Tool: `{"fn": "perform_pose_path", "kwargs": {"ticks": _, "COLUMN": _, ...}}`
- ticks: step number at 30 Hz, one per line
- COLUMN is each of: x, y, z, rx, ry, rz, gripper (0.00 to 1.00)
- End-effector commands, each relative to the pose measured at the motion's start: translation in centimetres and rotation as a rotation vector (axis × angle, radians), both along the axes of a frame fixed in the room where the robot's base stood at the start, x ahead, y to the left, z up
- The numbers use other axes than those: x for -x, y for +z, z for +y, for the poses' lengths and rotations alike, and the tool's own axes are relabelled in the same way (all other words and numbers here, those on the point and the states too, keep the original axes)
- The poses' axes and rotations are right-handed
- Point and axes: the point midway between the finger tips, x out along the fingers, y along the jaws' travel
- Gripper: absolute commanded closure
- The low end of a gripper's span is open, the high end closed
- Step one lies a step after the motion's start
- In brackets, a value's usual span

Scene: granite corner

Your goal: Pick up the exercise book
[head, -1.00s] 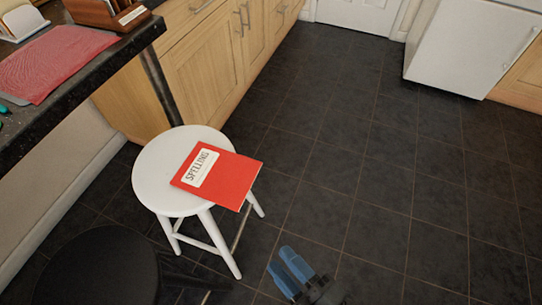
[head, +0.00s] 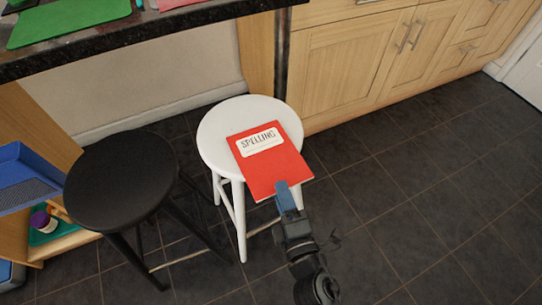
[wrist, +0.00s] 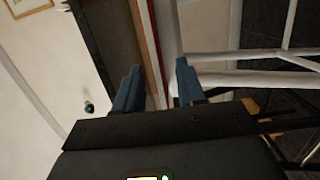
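The exercise book (head: 273,172) is red with a white "SPELLING" label. It lies flat on the white stool (head: 217,125), its near edge sticking out past the seat. My gripper (head: 287,190) is at that near edge, and its blue fingers overlap the book's edge in the head view. In the wrist view my gripper (wrist: 158,82) is open, with a clear gap between its two fingers. The book (wrist: 156,45) shows there edge-on as a thin red strip, lined up with the gap. I cannot tell whether either finger touches it.
A black stool (head: 118,180) stands left of the white one. A dark counter (head: 190,30) with a green mat (head: 70,20) runs behind. Wooden cupboards (head: 345,75) stand behind to the right. The tiled floor (head: 430,210) on the right is clear.

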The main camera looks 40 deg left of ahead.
Motion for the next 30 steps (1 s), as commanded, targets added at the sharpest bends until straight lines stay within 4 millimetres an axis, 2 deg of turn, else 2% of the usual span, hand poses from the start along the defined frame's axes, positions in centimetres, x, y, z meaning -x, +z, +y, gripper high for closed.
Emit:
{"fn": "perform_pose_path", "kwargs": {"ticks": 3, "x": -1.1, "y": 0.3, "z": 1.7, "rx": -0.002, "ry": 0.002, "rz": -0.001, "gripper": 0.61}}
{"fn": "perform_pose_path", "kwargs": {"ticks": 7, "x": -1.8, "y": 0.2, "z": 2.9, "rx": -0.001, "ry": 0.000, "rz": 0.000, "gripper": 0.61}}
{"fn": "perform_pose_path", "kwargs": {"ticks": 17, "x": -2.1, "y": 0.3, "z": 3.3, "rx": -0.001, "ry": -0.001, "rz": 0.002, "gripper": 0.62}}
{"fn": "perform_pose_path", "kwargs": {"ticks": 27, "x": -2.1, "y": 0.3, "z": 3.3, "rx": -0.001, "ry": -0.001, "rz": 0.002, "gripper": 0.94}}
{"fn": "perform_pose_path", "kwargs": {"ticks": 30, "x": -2.1, "y": 0.2, "z": 3.3, "rx": -0.001, "ry": -0.001, "rz": 0.002, "gripper": 1.00}}
